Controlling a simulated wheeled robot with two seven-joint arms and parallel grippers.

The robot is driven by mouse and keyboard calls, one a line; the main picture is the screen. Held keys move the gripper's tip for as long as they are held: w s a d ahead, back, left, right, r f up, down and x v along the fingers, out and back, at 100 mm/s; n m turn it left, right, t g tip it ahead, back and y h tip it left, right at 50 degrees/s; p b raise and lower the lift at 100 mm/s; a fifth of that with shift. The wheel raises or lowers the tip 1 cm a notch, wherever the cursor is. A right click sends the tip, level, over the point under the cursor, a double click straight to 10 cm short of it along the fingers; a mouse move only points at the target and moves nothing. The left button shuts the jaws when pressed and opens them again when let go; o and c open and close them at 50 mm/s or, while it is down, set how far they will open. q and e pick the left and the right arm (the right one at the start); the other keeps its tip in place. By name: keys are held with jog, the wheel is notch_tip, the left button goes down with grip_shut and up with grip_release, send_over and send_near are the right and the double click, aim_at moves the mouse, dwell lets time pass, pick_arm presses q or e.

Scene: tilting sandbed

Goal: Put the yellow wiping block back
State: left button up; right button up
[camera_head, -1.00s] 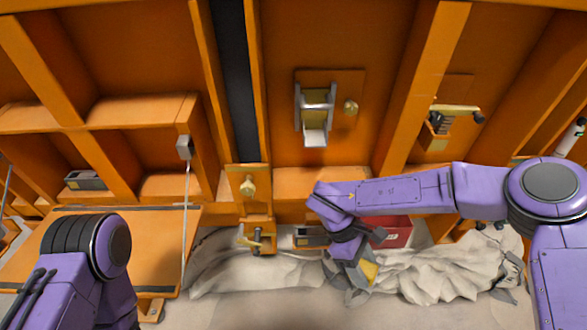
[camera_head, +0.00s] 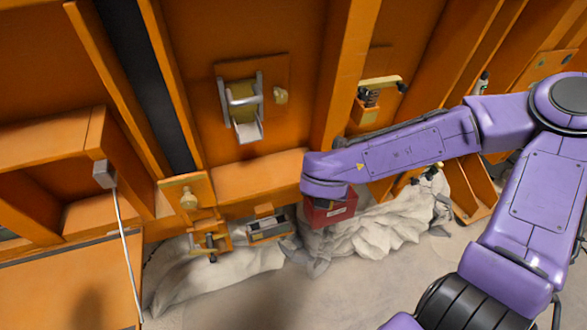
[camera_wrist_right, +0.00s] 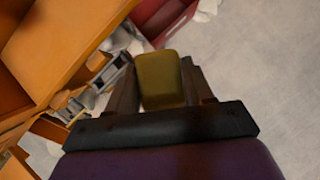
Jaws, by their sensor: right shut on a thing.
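The yellow wiping block (camera_wrist_right: 160,84) sits between the two dark fingers of my right gripper (camera_wrist_right: 158,70) in the right wrist view. The fingers are shut on it, one on each side, and its rounded end faces the camera. In the head view my right forearm reaches in from the right, and its wrist covers the area of the gripper, so the block cannot be made out there. The block's storage place cannot be identified for sure. My left gripper is out of view.
A red box (camera_head: 330,211) stands against the orange frame, close to my right wrist. A grey-and-black holder (camera_head: 268,231) and an orange bracket (camera_head: 210,241) are to its left. Pale crumpled rock-like material (camera_head: 380,228) lies along the wall. The grey floor (camera_head: 300,300) in front is clear.

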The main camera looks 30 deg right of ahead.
jog(key=shift+s+a+r+n+t+y, duration=0.3)
jog(key=shift+a+n+y, duration=0.15)
jog(key=shift+n, duration=0.35)
jog(key=shift+w+f+n+b, duration=0.15)
jog(key=shift+f+n+b, duration=0.1)
jog(key=shift+n+b, duration=0.05)
jog(key=w+b, duration=0.3)
jog(key=w, duration=0.1)
jog(key=p, duration=0.6)
send_over(294, 168)
jog(key=s+a, duration=0.1)
jog(key=s, duration=0.1)
jog(key=shift+a+f, duration=0.25)
jog(key=shift+f, duration=0.8)
notch_tip(294, 168, down, 4)
jog(key=shift+w+d+r+p, duration=0.1)
jog(key=shift+p, duration=0.95)
jog(key=shift+w+f, duration=0.15)
jog(key=shift+f, duration=0.25)
jog(key=shift+f+b, duration=0.25)
jog(key=shift+b, duration=0.15)
jog(key=o, duration=0.9)
